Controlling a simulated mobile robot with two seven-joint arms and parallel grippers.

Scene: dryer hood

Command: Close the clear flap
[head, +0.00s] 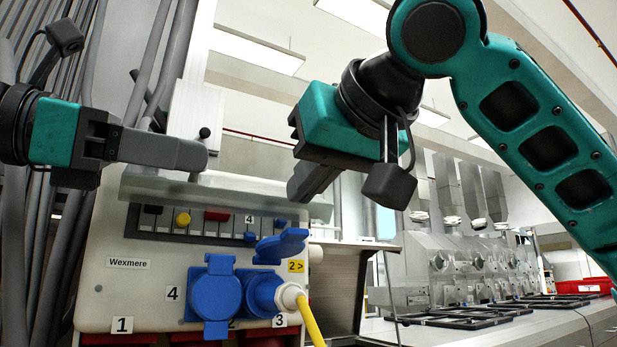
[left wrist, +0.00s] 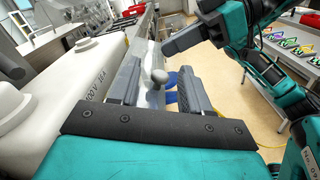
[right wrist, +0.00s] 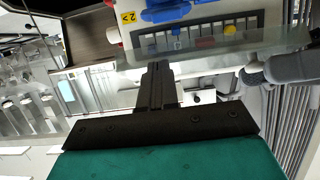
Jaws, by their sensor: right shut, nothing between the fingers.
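The clear flap (head: 250,187) stands out from the top of the Wexmere box, above its row of switches, raised rather than lying over them. It also shows in the right wrist view (right wrist: 218,55). My left gripper (head: 203,156) is at the flap's upper left. In the left wrist view its two fingers (left wrist: 158,88) are apart, with a dark round knob (left wrist: 160,76) seen between them. I cannot tell whether they touch anything. My right gripper (head: 312,182) is shut and empty near the flap's right end; its fingers (right wrist: 157,72) are together in the right wrist view.
Grey pipes (head: 160,70) run behind on the left. A bench with black frames (head: 470,317) lies to the right.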

